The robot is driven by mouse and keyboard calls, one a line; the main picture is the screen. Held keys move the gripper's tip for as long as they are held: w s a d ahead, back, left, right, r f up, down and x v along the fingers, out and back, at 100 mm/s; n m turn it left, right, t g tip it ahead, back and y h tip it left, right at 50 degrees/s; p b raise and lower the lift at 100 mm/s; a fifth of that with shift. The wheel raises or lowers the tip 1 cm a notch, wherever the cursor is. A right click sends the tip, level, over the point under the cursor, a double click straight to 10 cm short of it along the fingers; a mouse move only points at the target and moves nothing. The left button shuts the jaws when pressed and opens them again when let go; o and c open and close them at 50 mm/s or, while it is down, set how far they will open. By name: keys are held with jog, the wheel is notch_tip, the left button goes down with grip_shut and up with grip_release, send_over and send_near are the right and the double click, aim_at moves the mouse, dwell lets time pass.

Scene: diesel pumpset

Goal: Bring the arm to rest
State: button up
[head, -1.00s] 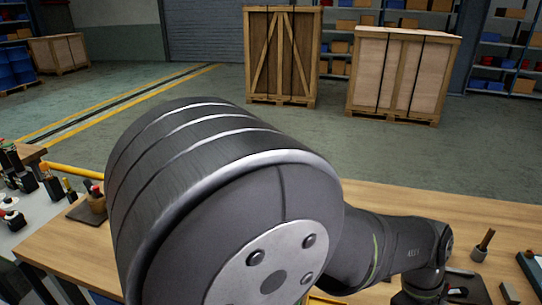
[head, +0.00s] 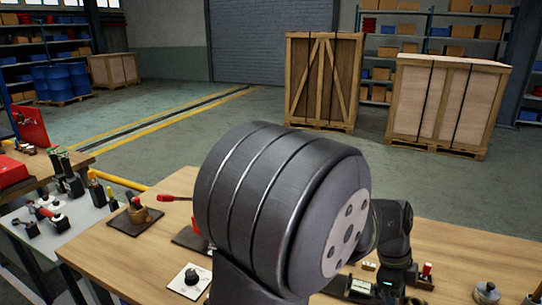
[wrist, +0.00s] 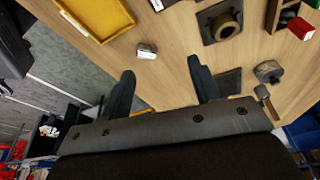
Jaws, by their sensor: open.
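My gripper (wrist: 161,72) shows in the wrist view with its two dark fingers spread apart. Nothing is between them, and they hang over the wooden workbench (wrist: 165,45). In the head view my own arm fills the middle, with a large dark ribbed joint in front of the bench (head: 455,250). The far part of the arm reaches down at the right behind that joint. My gripper cannot be made out in the head view.
The wrist view shows a yellow tray (wrist: 97,14), a small pale block (wrist: 146,51) and a bronze ring (wrist: 225,27) on a dark plate. A red-handled fixture (head: 135,212) stands on the bench's left. Wooden crates (head: 322,82) stand beyond, across open floor.

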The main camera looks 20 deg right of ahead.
jog(key=w+a+f, duration=0.1)
jog(key=w, duration=0.4)
jog(key=w+a+f+n, duration=0.1)
jog(key=w+f, duration=0.1)
jog(key=w, duration=0.4)
jog(key=w+a+f+n, duration=0.1)
jog(key=w+f, duration=0.1)
jog(key=w, duration=0.3)
jog(key=shift+w+a+f+h, duration=0.1)
jog(key=shift+w+f+h, duration=0.05)
jog(key=shift+w+h, duration=0.2)
jog(key=s+d+r+m, duration=0.1)
jog(key=s+r, duration=0.1)
jog(key=s, duration=0.7)
jog(key=s+d+r+m, duration=0.1)
jog(key=s+d+r, duration=0.1)
jog(key=s, duration=0.8)
jog(key=shift+d+r+m+y, duration=0.15)
jog(key=shift+r+m+y, duration=0.3)
jog(key=shift+r, duration=0.2)
jog(key=shift+w, duration=0.2)
